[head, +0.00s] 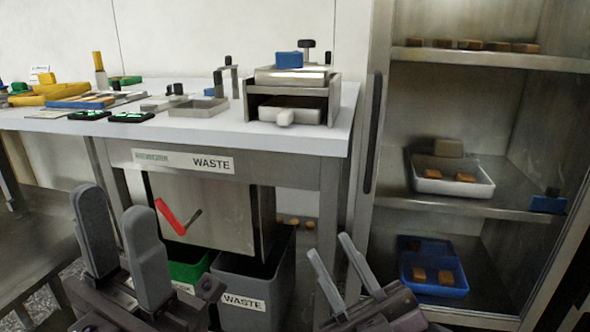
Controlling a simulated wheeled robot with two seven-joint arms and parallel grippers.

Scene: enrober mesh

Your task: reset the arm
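My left gripper (114,205) is at the lower left of the head view, in front of the table. Its two thick grey fingers point up and stand apart with nothing between them. My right gripper (329,246) is at the bottom centre, in front of the table's right leg and the cabinet. Its two thin fingers tilt up to the left, apart and empty. Neither gripper appears to touch anything. The lower parts of both arms are cut off by the frame.
The white table (230,136) carries a metal machine (291,80), a shallow tray (198,107) and several small items. Below it are a green bin (190,268) and a grey waste bin (253,292). An open cabinet (470,205) at right holds a white tray (450,187) and blue tray (433,286).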

